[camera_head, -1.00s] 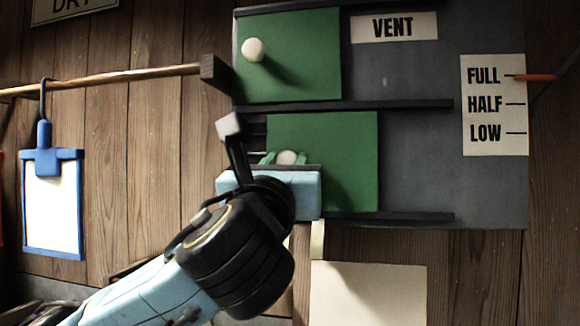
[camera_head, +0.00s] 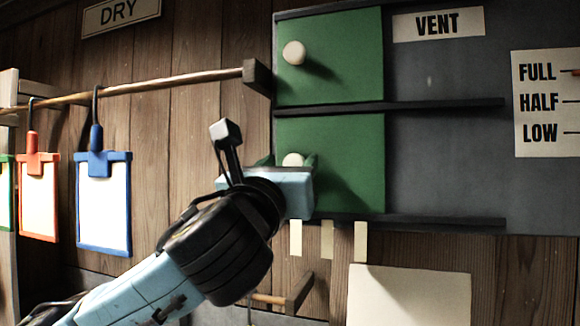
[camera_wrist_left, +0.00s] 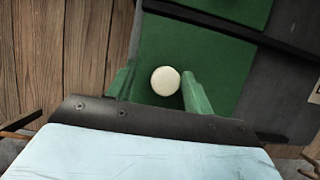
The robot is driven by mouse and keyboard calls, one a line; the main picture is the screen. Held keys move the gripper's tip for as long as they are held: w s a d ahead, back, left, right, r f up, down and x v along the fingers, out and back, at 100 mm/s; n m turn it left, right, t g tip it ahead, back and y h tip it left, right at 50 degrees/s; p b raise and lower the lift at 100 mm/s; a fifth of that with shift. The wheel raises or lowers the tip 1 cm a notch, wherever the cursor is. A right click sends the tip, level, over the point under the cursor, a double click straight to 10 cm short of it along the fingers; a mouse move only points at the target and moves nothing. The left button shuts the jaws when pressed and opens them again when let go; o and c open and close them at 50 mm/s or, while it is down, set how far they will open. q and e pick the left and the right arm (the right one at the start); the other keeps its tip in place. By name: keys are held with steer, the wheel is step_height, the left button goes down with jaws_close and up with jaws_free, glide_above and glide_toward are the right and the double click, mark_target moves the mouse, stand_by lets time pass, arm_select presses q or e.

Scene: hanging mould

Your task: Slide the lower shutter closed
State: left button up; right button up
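The lower green shutter (camera_head: 350,170) sits at the left end of its track, lined up under the upper green shutter (camera_head: 345,60). Its round white knob (camera_head: 293,160) lies between the green fingers of my left gripper (camera_head: 290,161). In the left wrist view the knob (camera_wrist_left: 165,81) shows between the two fingers (camera_wrist_left: 158,88), close to the right one, with a gap on the left. The fingers stand apart; the gripper is open around the knob. The lower shutter (camera_wrist_left: 205,55) fills the view behind it. My right gripper is not in view.
Dark rails (camera_head: 430,105) run above and below the lower shutter. A wooden rod (camera_head: 150,88) with blue (camera_head: 103,205) and orange (camera_head: 39,200) clipboards hangs at left. A VENT label (camera_head: 438,24) and a FULL/HALF/LOW card (camera_head: 548,100) are at right.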

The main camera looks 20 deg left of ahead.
arm_select(q)
steer(key=shift+s+d+f, duration=0.1)
steer(key=shift+d, duration=0.1)
steer(key=b+v, duration=1)
steer(key=v, duration=0.3)
steer(key=shift+a, duration=0.15)
steer(key=shift+s, duration=0.15)
